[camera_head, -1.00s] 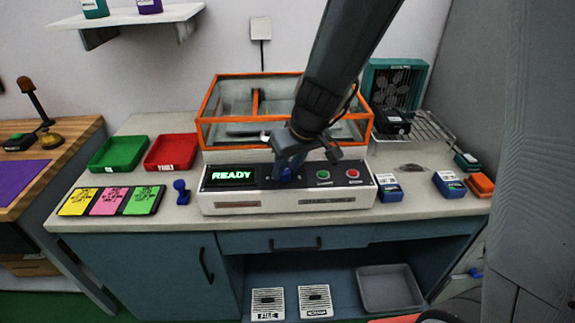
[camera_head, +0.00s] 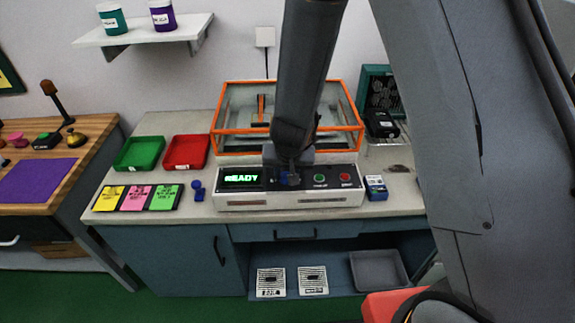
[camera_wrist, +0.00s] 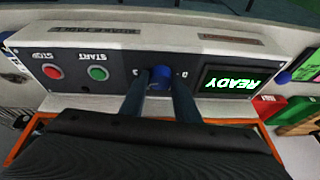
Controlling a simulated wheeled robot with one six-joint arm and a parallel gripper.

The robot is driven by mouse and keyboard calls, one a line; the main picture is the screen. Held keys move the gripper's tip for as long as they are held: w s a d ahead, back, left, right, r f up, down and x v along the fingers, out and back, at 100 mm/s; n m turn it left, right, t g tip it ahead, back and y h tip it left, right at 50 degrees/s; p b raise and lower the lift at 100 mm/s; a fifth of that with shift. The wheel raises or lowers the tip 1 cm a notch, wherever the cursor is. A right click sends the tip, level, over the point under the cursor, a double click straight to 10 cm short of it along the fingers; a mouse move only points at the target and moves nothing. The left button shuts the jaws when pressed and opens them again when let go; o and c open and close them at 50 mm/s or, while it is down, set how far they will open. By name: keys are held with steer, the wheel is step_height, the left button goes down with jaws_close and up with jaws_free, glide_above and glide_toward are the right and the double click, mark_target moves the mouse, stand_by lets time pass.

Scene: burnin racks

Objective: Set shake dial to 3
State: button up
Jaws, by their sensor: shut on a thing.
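The shake table's control box (camera_head: 240,203) stands at the front of the bench. Its lit display (camera_head: 241,178) reads READY in green. The blue shake dial (camera_wrist: 160,78) sits beside the display, and the dial's setting cannot be read. My gripper (camera_wrist: 160,88) reaches down to the panel with its two fingers on either side of the dial, shut on it. In the head view my gripper (camera_head: 287,178) and wrist hide most of the dial. A green START button (camera_wrist: 98,73) and a red STOP button (camera_wrist: 53,72) are on the same panel.
An orange-framed clear box (camera_head: 225,118) stands behind the panel. Green (camera_head: 138,153) and red (camera_head: 186,152) trays, coloured cards (camera_head: 137,198) and a blue knobbed object (camera_head: 198,191) are at left. A blue-and-white block (camera_head: 375,188) is close at right.

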steer(key=shift+a+r+m+p, duration=0.1)
steer(key=shift+m+p, duration=0.5)
steer(key=shift+p, duration=0.1)
steer(key=shift+m+h+p, duration=0.3)
steer(key=o, duration=1)
steer(key=shift+o, duration=0.2)
steer(key=v, duration=0.7)
steer(key=shift+s+r, duration=0.2)
steer(key=shift+r, duration=0.1)
